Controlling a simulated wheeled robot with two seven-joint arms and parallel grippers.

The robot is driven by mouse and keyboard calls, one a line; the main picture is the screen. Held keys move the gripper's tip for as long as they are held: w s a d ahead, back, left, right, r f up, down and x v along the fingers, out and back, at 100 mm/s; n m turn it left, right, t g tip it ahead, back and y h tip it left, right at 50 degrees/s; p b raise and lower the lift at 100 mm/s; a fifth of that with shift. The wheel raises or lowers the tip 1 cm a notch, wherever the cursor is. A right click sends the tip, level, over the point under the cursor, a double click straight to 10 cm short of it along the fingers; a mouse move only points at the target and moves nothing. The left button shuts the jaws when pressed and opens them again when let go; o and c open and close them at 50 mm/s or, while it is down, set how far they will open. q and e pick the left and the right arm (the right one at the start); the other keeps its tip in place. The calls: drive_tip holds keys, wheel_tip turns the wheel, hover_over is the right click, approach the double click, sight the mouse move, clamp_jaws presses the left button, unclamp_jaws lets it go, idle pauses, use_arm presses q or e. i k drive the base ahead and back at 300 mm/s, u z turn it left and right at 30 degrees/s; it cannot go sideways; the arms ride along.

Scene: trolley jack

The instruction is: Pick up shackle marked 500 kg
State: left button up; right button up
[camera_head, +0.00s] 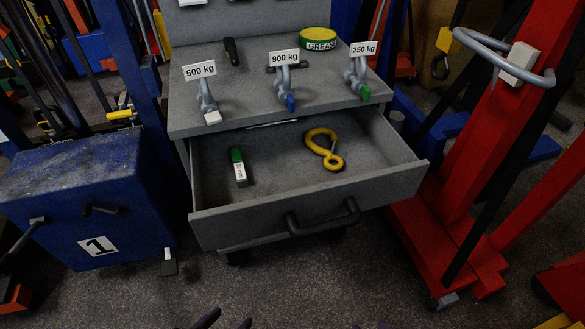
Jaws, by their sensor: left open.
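The shackle marked 500 kg (206,96) is grey, with a white-ended pin, and sits at the left front of the grey cabinet top. Its white label (199,71) stands at its upper end. The 900 kg shackle (285,83) with a blue pin end is in the middle, and the 250 kg shackle (356,80) with a green pin end is at the right. My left gripper (227,319) shows only as dark fingertips at the bottom edge, apart and empty, far below the shackles. A tiny dark tip of my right gripper (383,325) seems to show at the bottom edge.
An open drawer (315,207) juts out below the shackles, holding a yellow hook (324,149) and a green-and-white item (238,167). A grease tin (318,39) stands behind. A blue box (90,195) is left, a red jack frame (450,210) right.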

sight(199, 71)
drive_tip(key=z, duration=1.4)
drive_tip(key=k, duration=1.05)
drive_tip(key=u, duration=1.5)
drive_tip(key=i, duration=1)
